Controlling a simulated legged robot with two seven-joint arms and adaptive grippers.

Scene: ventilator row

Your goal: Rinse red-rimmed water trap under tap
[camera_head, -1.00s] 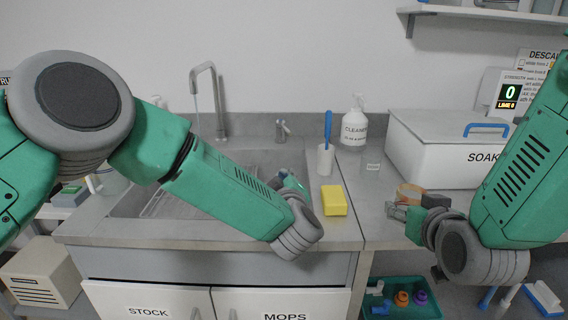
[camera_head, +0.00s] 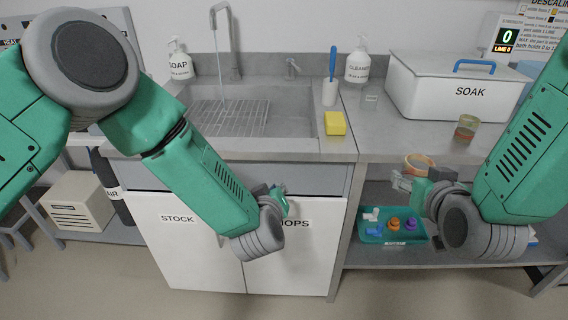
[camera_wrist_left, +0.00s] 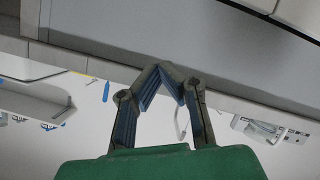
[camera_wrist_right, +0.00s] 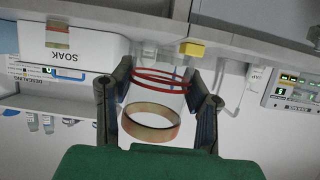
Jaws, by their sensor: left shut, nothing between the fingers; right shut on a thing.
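The clear water trap (camera_wrist_right: 160,98) has red rings and a tan band in the right wrist view. My right gripper (camera_wrist_right: 158,98) is shut on it, with a finger on each side. In the head view the trap (camera_head: 419,162) shows as a tan-rimmed shape by my right gripper (camera_head: 402,182), in front of the counter edge. The tap (camera_head: 222,42) stands behind the sink (camera_head: 300,145), and a thin stream of water (camera_head: 217,75) falls from it. My left gripper (camera_head: 280,195) is shut and empty, in front of the cabinet doors. It also shows in the left wrist view (camera_wrist_left: 160,72).
A yellow sponge (camera_head: 335,123), a cup with a blue-handled brush (camera_head: 330,92) and a cleaner bottle (camera_head: 357,68) stand right of the basin. The white SOAK bin (camera_head: 440,95) and a banded jar (camera_head: 466,128) are farther right. A teal tray (camera_head: 395,240) sits on the shelf below.

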